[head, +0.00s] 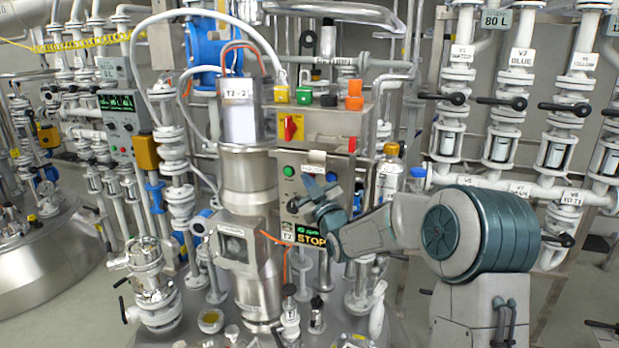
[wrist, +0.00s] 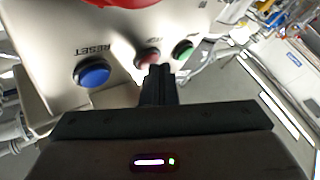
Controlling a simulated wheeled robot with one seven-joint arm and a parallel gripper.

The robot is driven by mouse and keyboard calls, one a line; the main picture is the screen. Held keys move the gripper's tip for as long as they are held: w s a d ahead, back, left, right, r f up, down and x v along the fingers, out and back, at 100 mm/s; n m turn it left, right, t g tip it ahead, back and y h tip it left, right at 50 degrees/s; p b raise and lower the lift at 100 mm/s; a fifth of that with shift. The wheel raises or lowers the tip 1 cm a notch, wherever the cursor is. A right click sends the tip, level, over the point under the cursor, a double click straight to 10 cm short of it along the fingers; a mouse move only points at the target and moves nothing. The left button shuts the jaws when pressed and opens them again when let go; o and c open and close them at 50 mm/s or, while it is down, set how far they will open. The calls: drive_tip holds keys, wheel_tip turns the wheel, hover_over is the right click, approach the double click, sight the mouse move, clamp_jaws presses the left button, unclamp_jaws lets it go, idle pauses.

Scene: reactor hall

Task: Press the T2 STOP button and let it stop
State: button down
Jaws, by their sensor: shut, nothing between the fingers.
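The control box (head: 292,200) with the T2 label stands in the middle of the head view. Its green button (head: 289,171) and blue button (head: 331,176) show there. In the wrist view the panel appears upside down, with the blue RESET button (wrist: 91,73) at left, a red button (wrist: 147,57) in the middle and the green button (wrist: 183,49) at right. My gripper (wrist: 159,72) is shut and empty, its tips at the lower edge of the red button. I cannot tell whether they touch. A display (head: 311,239) below the box reads STOP in orange.
A large red knob (wrist: 122,2) is at the wrist view's top edge. A yellow box with a red switch (head: 291,127) sits above the panel. The steel T2 vessel (head: 248,180) stands left of it, and a bottle (head: 390,172) stands close at right.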

drive_tip(key=shift+s, duration=0.1)
idle(0.3)
drive_tip(key=shift+s+a+b, duration=0.25)
drive_tip(key=shift+s+b, duration=0.4)
drive_tip(key=shift+b, duration=0.2)
drive_tip(key=s+b, duration=0.1)
drive_tip(key=s+a+b, duration=0.1)
drive_tip(key=s, duration=0.1)
drive_tip(key=s+a+b, duration=0.1)
drive_tip(key=shift+s+b, duration=0.3)
